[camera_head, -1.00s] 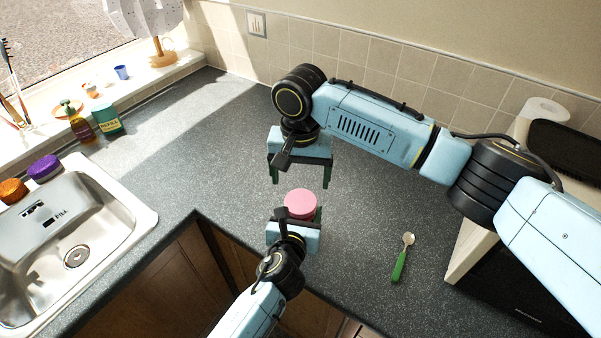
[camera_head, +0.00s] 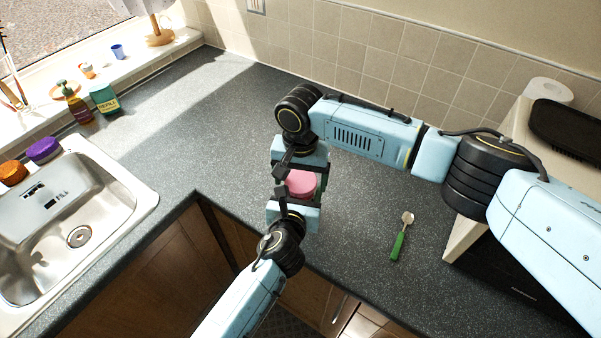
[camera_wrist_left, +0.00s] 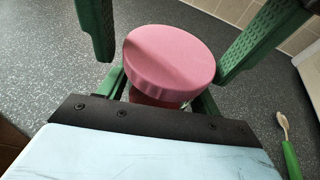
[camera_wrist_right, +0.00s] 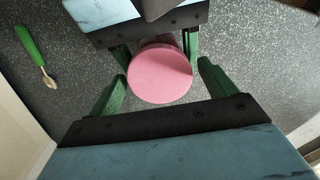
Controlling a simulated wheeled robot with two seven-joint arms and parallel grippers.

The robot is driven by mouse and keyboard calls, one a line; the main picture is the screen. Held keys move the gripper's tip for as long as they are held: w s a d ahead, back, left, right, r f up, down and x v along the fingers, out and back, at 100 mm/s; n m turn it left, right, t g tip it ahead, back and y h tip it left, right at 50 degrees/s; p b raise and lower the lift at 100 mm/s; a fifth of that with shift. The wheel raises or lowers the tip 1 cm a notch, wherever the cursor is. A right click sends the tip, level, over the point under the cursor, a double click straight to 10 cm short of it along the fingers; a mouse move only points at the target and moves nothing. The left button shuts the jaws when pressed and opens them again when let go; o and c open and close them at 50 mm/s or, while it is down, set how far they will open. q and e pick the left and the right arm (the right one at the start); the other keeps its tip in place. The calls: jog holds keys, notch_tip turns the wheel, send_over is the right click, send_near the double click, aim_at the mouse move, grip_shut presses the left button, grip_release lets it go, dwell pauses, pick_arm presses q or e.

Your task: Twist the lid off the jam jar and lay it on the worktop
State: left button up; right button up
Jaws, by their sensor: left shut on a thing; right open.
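The jam jar's pink lid (camera_head: 301,184) is on the jar, which stands upright on the worktop. The lid also shows in the left wrist view (camera_wrist_left: 172,58) and the right wrist view (camera_wrist_right: 160,74). A strip of the dark red jar body (camera_wrist_left: 157,100) shows under it; the rest is hidden. My left gripper (camera_head: 298,205) is shut on the jar body, below the lid. My right gripper (camera_wrist_right: 163,82) is open, with one green finger on each side of the lid and gaps showing between fingers and lid.
The grey speckled worktop (camera_head: 345,235) is clear around the jar. A green-handled spoon (camera_head: 400,238) lies to the right. A dark-fronted appliance (camera_head: 490,275) stands at right.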

jog(key=c, duration=1)
jog(key=n, duration=0.4)
jog(key=shift+n, duration=0.3)
jog(key=n, duration=0.5)
jog(key=o, duration=1)
jog(key=shift+o, duration=0.4)
jog(key=shift+s+a, duration=0.1)
jog(key=shift+a, duration=0.05)
